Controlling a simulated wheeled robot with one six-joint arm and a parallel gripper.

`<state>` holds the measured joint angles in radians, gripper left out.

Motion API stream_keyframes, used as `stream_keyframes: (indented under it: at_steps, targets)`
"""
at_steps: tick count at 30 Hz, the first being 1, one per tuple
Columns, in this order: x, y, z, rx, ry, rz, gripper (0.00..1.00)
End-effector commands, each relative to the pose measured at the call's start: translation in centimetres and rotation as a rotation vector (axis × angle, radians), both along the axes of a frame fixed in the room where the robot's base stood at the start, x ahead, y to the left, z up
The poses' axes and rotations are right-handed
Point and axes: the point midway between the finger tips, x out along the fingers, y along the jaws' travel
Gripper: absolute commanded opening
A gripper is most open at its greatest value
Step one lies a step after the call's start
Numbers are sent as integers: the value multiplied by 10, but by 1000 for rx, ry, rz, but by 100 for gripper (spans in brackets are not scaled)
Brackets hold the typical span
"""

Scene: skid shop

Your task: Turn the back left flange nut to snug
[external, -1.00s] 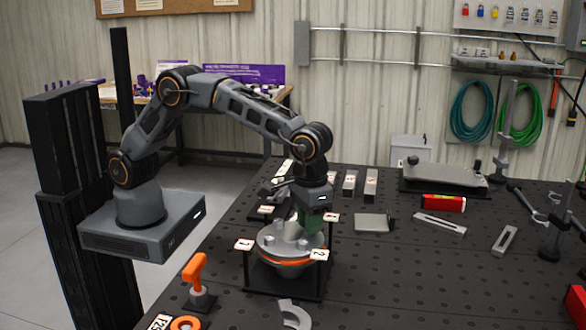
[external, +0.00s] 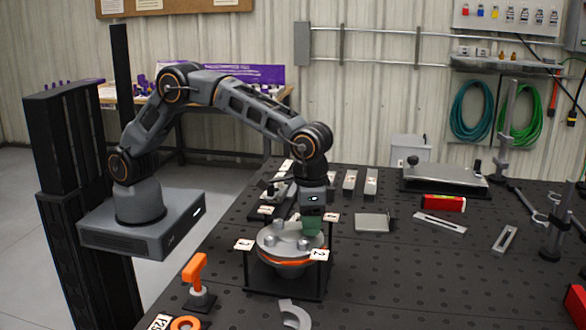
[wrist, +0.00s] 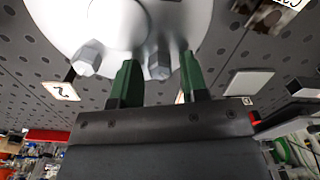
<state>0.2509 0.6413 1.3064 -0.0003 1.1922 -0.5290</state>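A round grey flange (external: 263,250) with an orange ring sits on a black stand with numbered tags. Several hex nuts stand on its top, including one at front left (external: 271,241) and one at front right (external: 303,244). My gripper (external: 312,229) points down over the flange's right rear side, its green fingers hiding what is under them. In the wrist view the fingers (wrist: 160,80) are apart, with one hex nut (wrist: 159,66) between them and a visible gap on each side. Another nut (wrist: 86,59) is outside the left finger. I cannot tell contact.
Numbered tags (external: 243,244) stick out at the stand's corners. An orange-handled tool (external: 194,272) stands at front left, and a grey C-shaped part (external: 295,314) lies in front. A grey plate (external: 372,222) and slotted bars lie to the right. Much of the perforated table is clear there.

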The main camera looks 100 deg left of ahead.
Motion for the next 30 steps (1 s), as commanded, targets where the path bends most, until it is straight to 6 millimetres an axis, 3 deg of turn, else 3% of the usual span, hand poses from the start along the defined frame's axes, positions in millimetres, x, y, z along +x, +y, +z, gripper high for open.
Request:
stream_keyframes:
  at_steps: [9, 14, 30]
  targets:
    - [0, 0, 0, 1, 1, 1, 49]
    - [1, 0, 11, 0, -2, 1, 49]
    - [0, 0, 112, -1, -1, 1, 49]
